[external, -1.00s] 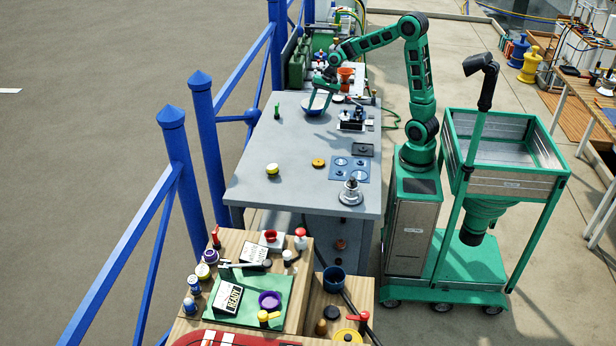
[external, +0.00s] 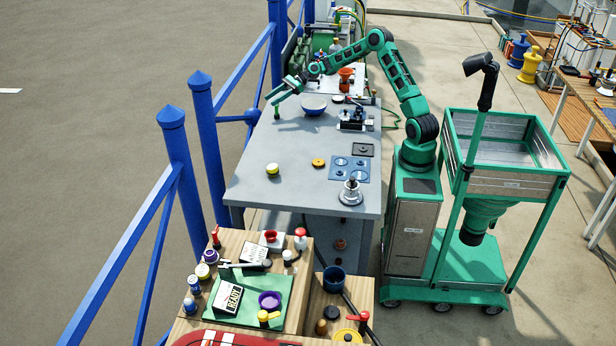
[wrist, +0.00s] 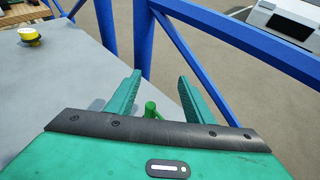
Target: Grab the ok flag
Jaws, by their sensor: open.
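My gripper (external: 273,94) is open over the far left corner of the grey table (external: 300,208). A small green upright piece (external: 276,112) stands on the table just below my fingertips. In the wrist view the green piece (wrist: 151,109) shows between the two open fingers (wrist: 157,95), apart from both; its lower part is hidden by my gripper body. No "ok" lettering can be read on it, so I cannot tell whether it is the ok flag.
A blue railing (external: 207,140) runs along the table's left side. A yellow-and-white item (external: 272,170) and an orange disc (external: 318,162) lie nearer. The table's middle is mostly clear.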

